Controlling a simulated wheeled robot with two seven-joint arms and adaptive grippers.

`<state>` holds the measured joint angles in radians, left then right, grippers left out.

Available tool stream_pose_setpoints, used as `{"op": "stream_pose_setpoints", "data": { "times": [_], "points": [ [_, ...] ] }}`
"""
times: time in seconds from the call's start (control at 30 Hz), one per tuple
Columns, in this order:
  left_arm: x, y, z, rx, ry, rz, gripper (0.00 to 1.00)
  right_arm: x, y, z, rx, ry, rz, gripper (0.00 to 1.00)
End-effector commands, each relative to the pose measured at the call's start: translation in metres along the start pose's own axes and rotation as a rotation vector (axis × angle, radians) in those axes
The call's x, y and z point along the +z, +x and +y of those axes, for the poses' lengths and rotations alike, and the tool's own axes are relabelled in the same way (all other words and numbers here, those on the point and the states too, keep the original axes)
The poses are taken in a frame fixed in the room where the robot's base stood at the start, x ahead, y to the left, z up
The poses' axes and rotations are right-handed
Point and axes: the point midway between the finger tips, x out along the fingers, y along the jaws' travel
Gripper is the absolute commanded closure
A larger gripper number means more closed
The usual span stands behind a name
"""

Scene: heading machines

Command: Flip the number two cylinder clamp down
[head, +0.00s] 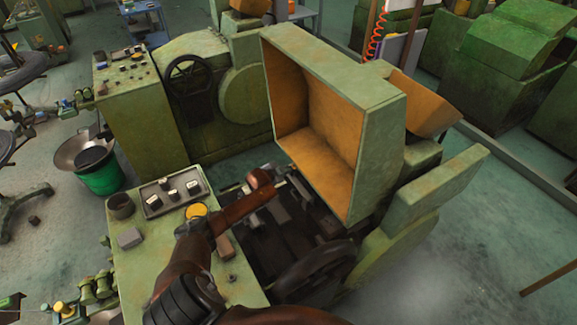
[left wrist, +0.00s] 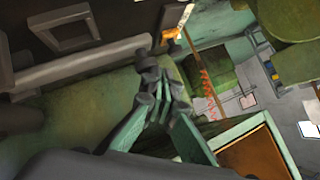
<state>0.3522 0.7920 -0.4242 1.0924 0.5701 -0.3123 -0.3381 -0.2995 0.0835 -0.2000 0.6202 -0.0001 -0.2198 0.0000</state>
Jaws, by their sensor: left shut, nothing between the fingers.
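The green heading machine has an open hood (head: 330,120) with an orange-brown inside. Below it lies a dark machine bed (head: 290,235) with several small metal blocks and clamp parts. I cannot tell which of them is the number two cylinder clamp. My left arm reaches from the bottom of the head view over the bed, and my left gripper (head: 284,186) is at its end, just below the hood opening. In the left wrist view its fingers (left wrist: 160,60) are shut and empty. My right gripper is not in view.
A control panel (head: 245,285) with a button tray (head: 172,190) and a yellow button (head: 196,211) stands left of the bed. A dark handwheel (head: 315,270) sits at the front. A second control cabinet (head: 130,90) and a green bucket (head: 103,178) stand further left.

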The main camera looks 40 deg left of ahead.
Motion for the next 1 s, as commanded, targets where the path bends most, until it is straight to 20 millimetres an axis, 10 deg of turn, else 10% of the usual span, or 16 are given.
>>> {"op": "stream_pose_setpoints", "data": {
  "times": [0.27,0.7,1.0],
  "points": [
    [-0.027,-0.027,-0.027,-0.002,0.002,0.002,1.00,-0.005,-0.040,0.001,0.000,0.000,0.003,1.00],
    [-0.014,-0.101,-0.053,-0.002,0.004,0.002,1.00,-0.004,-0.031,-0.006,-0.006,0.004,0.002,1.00],
    [-0.014,-0.114,-0.058,-0.002,0.001,0.002,1.00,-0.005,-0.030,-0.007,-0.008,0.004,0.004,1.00]
  ]
}}
